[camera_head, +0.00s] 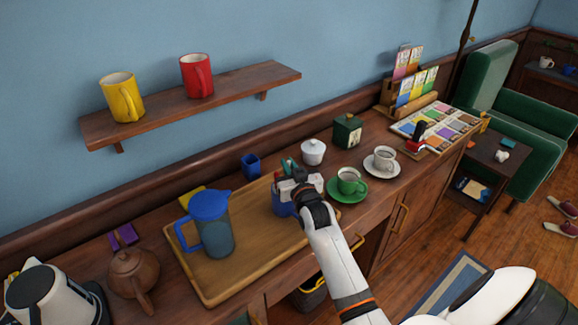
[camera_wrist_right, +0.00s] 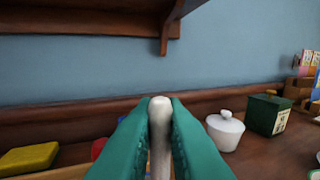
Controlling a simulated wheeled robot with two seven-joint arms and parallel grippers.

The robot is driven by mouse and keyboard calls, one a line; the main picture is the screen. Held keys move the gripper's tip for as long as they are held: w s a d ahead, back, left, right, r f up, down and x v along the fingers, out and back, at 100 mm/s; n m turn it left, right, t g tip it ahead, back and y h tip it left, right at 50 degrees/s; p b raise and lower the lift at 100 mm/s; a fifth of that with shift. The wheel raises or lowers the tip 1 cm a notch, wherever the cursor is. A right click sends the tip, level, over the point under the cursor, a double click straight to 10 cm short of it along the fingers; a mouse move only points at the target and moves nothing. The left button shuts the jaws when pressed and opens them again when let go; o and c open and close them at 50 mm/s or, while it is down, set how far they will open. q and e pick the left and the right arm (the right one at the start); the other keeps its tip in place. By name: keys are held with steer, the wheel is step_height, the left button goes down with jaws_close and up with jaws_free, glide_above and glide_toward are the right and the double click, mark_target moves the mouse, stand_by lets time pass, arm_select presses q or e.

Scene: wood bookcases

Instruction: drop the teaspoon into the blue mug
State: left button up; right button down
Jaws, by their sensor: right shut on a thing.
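The blue mug (camera_head: 281,206) stands on the wooden tray's right end; my right gripper hides much of it. My right gripper (camera_head: 290,166) is directly above and partly in front of the mug, with its teal fingers pointing away. In the right wrist view, its fingers (camera_wrist_right: 160,125) are shut on the pale teaspoon (camera_wrist_right: 160,135), whose rounded end shows between them. I cannot make out the teaspoon in the head view, nor tell whether its lower part is inside the mug. My left gripper is not in view.
A blue-lidded pitcher (camera_head: 214,228) stands on the tray (camera_head: 245,262). A small blue holder (camera_head: 251,166) is behind it. A green cup (camera_head: 349,182) on a saucer and a white lidded bowl (camera_head: 313,152) stand close right of the gripper. A shelf (camera_head: 240,86) holds yellow and red mugs.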

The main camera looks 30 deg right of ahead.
steer(key=shift+f, duration=0.5)
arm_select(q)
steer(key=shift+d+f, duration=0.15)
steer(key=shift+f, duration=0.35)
arm_select(e)
steer(key=shift+r, duration=0.1)
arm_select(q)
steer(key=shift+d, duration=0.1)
arm_select(e)
steer(key=c, duration=1.4)
jaws_free()
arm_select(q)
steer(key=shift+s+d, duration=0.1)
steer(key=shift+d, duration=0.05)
arm_select(e)
steer(key=shift+s, duration=0.1)
arm_select(q)
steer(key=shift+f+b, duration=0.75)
steer(key=shift+b, duration=0.15)
arm_select(e)
steer(key=v, duration=1.2)
